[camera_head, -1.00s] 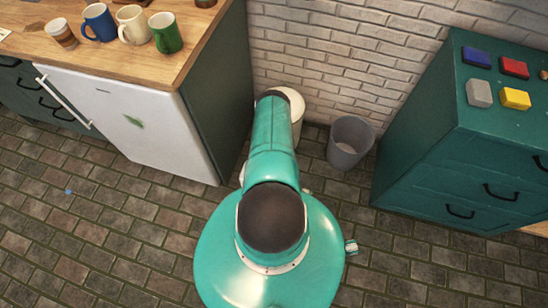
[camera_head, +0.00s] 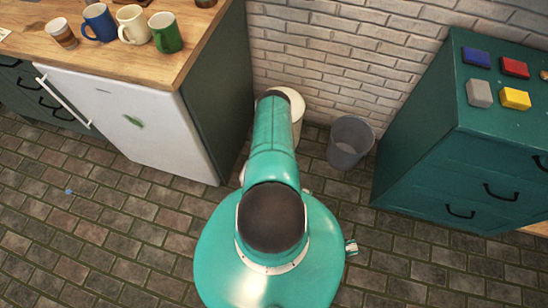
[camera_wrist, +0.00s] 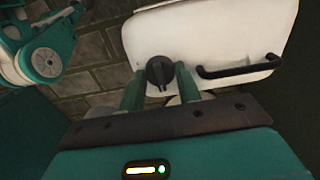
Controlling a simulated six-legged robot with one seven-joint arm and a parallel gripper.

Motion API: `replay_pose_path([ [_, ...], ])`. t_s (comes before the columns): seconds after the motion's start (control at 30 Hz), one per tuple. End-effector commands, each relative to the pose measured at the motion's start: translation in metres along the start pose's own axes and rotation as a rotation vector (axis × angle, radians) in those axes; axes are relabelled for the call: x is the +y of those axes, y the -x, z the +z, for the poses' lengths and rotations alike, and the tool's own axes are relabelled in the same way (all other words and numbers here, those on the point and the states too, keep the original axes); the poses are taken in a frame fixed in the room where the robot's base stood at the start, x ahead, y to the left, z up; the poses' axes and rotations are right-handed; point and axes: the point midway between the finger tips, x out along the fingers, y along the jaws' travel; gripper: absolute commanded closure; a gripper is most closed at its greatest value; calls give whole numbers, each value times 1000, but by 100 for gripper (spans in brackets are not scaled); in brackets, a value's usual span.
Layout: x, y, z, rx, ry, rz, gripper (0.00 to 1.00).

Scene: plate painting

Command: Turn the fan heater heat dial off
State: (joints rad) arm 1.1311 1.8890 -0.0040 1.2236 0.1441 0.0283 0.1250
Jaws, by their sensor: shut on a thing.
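The fan heater (camera_wrist: 215,30) is a white body with rounded corners and a black bar handle, seen in the wrist view. Its heat dial (camera_wrist: 158,69) is a round black knob on the white face, left of the handle. My gripper (camera_wrist: 161,82) is shut on the dial, with one green finger at each side of it. The exact contact at the fingertips is hard to see. In the head view, my arm covers the gripper and most of a white rounded body (camera_head: 297,103) by the brick wall, probably the heater.
A grey bin (camera_head: 350,142) stands right of the white body. A white-fronted fridge (camera_head: 135,120) under a wooden counter with several mugs is at left. A green drawer cabinet (camera_head: 450,160) with coloured blocks on top is at right.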

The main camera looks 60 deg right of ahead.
Motion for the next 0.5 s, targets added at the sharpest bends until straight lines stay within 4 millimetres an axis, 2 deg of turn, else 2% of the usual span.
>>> replay_pose_path([
  [0.03,0,0,1,-2,1,0,61],
  [0.1,0,0,1,-2,1,0,47],
  [0.13,0,0,1,-2,1,0,44],
  [0.5,0,5,0,-1,0,0,44],
])
